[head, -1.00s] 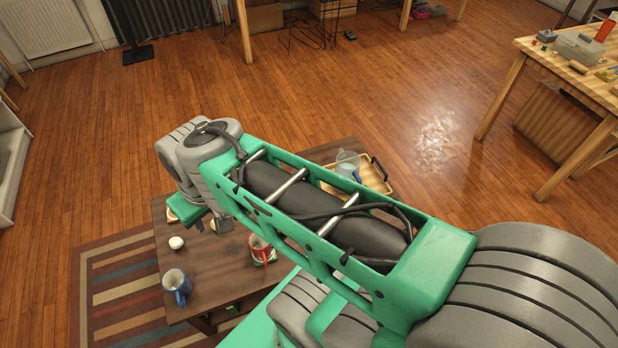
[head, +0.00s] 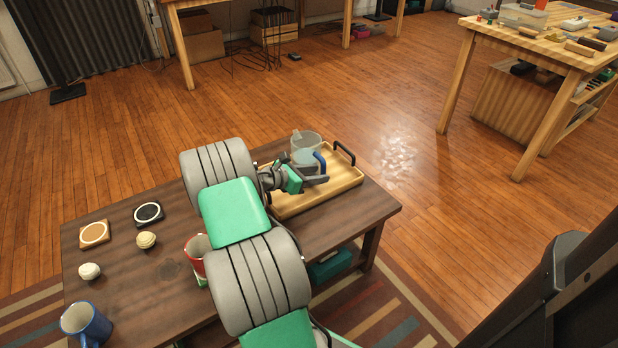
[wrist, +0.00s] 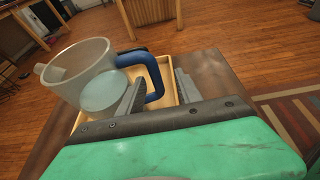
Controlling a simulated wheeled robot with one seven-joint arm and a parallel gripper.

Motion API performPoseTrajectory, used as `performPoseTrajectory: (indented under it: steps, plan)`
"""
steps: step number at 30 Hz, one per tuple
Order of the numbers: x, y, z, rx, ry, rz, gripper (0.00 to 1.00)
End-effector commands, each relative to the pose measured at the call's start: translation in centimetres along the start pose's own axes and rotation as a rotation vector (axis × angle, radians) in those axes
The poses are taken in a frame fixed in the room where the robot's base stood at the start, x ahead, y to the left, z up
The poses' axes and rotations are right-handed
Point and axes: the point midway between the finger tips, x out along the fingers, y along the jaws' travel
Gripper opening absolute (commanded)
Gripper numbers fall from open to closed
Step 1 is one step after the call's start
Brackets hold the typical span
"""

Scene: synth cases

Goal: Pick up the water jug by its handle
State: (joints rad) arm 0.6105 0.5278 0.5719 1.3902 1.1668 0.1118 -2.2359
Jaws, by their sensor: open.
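The water jug (head: 305,145) is clear, with a blue handle (head: 320,163), and stands upright on a wooden tray (head: 345,188) on the dark table. My gripper (head: 322,174) is open beside the jug, on its handle side. In the wrist view the jug (wrist: 75,72) is at left, with water inside. Its blue handle (wrist: 157,75) lies between my two open fingers (wrist: 160,84), the left finger being between the jug's body and the handle's outer bar. I cannot tell whether either finger touches the handle.
The tray has black handles (head: 344,152). A light wooden workbench (head: 545,45) stands at the far right. Open floor lies behind the table.

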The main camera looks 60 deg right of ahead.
Motion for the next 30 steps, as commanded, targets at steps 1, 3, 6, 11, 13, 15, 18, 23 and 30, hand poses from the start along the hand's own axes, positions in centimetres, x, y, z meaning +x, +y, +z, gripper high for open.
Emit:
performPoseTrajectory:
  steps: [1,3,6,11,13,15,18,23,30]
  plan:
    - [0.8,0.0,-0.1,0.001,0.001,-0.002,0.41]
    - [1.8,0.0,-0.1,0.003,0.001,-0.003,0.41]
    - [3.4,0.3,-0.4,0.005,0.002,-0.002,0.41]
    - [6.1,0.6,-0.3,0.005,0.004,-0.002,0.41]
    - [6.7,0.6,-0.1,0.005,0.003,0.000,0.41]
    - [6.8,0.7,0.0,0.004,0.003,0.002,0.41]
    - [6.7,0.7,0.1,0.004,0.004,0.002,0.41]
    - [6.7,0.7,0.1,0.004,0.004,0.002,0.32]
    - [6.6,0.7,0.1,0.004,0.005,0.002,0.13]
